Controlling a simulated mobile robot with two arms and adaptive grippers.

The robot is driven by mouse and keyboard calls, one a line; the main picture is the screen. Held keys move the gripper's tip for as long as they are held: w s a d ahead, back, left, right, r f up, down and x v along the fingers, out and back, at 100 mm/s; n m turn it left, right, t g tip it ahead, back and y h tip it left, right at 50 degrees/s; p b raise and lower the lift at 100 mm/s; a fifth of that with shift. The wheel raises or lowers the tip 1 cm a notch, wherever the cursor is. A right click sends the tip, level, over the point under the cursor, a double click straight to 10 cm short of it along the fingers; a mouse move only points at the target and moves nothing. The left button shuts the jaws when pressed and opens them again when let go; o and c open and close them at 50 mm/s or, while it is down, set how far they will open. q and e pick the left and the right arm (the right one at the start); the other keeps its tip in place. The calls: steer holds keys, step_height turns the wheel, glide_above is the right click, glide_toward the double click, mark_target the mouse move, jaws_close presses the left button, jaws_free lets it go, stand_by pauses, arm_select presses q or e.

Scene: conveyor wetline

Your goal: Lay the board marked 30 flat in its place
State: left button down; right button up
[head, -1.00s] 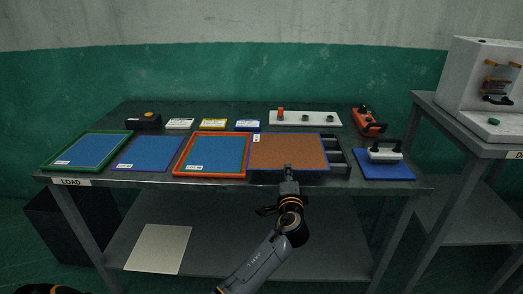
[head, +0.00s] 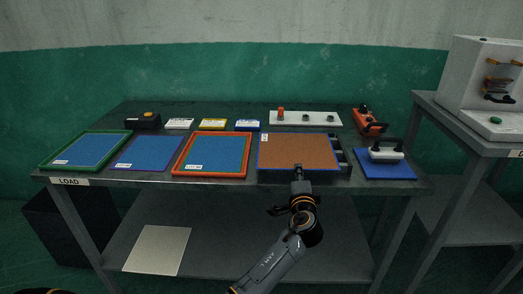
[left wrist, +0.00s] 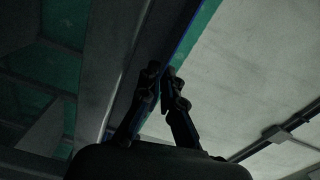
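A brown board with a blue edge (head: 298,150) lies roughly level over a dark slotted tray (head: 345,170) at the table's front edge. The small white label at its far left corner is too small to read. My left gripper (head: 298,170) is at the board's near edge, with its fingers closed on it. In the left wrist view, the left gripper's fingers (left wrist: 163,85) are close together, with the board's blue edge between them. I cannot tell whether the board rests on the tray or is held just above it. My right gripper is not in view.
Left of the board lie a red-framed panel (head: 178,165), a purple-edged blue panel (head: 146,153) and a green-framed panel (head: 124,137). Behind stand small labelled boxes (head: 212,125) and a white strip with knobs (head: 290,118). A handled tool on a blue pad (head: 385,175) is right.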

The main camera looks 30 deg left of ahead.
arm_select(q)
steer(key=shift+w+d+f+b, duration=0.1)
steer(key=shift+w+d+b, duration=0.3)
steer(key=shift+d, duration=0.25)
steer(key=shift+w+d+f+b, duration=0.1)
steer(key=shift+w+d+b, duration=0.2)
steer(key=shift+d, duration=0.3)
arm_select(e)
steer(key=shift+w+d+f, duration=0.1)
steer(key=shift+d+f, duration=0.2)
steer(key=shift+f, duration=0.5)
arm_select(q)
steer(key=shift+w+r, duration=0.1)
steer(key=c, duration=1.6)
jaws_free()
steer(key=shift+c, duration=0.2)
steer(key=shift+d+r, duration=0.1)
steer(key=p+v, duration=0.1)
steer(key=v, duration=0.4)
steer(key=shift+s+p, duration=0.25)
steer(key=shift+p, duration=0.05)
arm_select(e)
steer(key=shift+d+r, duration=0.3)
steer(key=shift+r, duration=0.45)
